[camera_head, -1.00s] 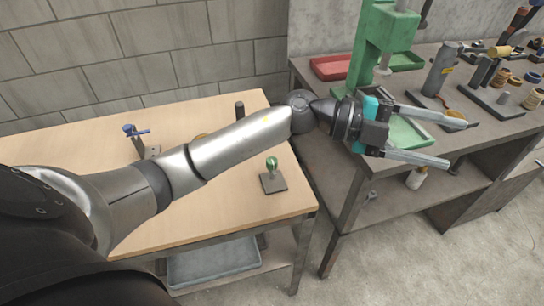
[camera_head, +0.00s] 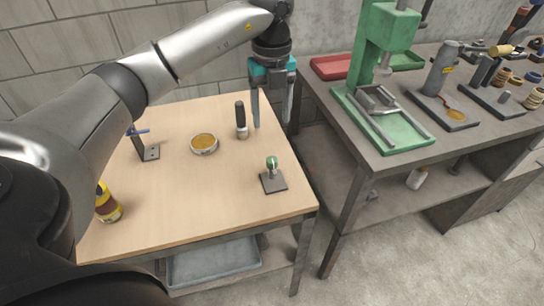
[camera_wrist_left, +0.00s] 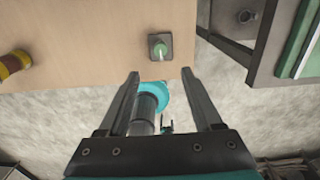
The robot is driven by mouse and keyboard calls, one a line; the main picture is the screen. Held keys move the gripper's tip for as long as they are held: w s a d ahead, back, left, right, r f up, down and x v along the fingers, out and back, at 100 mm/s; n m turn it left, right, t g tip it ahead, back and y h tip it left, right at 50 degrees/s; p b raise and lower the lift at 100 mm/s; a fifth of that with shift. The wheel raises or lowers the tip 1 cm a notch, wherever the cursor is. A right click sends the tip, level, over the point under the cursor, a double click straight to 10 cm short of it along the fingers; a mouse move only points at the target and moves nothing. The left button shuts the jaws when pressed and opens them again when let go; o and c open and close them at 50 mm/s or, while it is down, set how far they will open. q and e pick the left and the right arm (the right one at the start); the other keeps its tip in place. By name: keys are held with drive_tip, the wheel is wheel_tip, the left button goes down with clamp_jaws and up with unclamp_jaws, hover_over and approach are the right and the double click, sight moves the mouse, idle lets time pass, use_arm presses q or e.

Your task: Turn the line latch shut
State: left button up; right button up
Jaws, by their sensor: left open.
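Two small fixtures on the wooden table could be the line latch; I cannot tell which. One has a green rounded top (camera_head: 272,162) on a dark square plate near the right front corner. It also shows in the left wrist view (camera_wrist_left: 160,48), with a pale strip on it. The other has a blue handle (camera_head: 139,131) on a grey bracket at the left, partly behind my left arm. My left gripper (camera_head: 271,118) is open and empty, pointing down near the table's back right corner. It is apart from both fixtures. Its fingers show in the wrist view (camera_wrist_left: 160,76).
A dark-handled tool (camera_head: 240,118) stands near the left gripper. A round amber-filled dish (camera_head: 204,144) and a yellow-black bottle (camera_head: 107,203) are also on the table. The grey workbench (camera_head: 470,145) with a green press (camera_head: 384,30) stands to the right, across a gap.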

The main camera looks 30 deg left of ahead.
sight(272, 159)
use_arm(q)
wheel_tip(272, 159, down, 12)
drive_tip(key=shift+r+b, duration=0.1)
drive_tip(key=shift+b, duration=0.95)
drive_tip(key=shift+f, duration=0.65)
drive_tip(key=c, duration=0.9)
clamp_jaws()
use_arm(e)
drive_tip(key=shift+w+d+f, duration=0.2)
drive_tip(key=shift+f, duration=0.4)
drive_tip(key=shift+w+d+f, duration=0.2)
drive_tip(key=shift+f, duration=0.4)
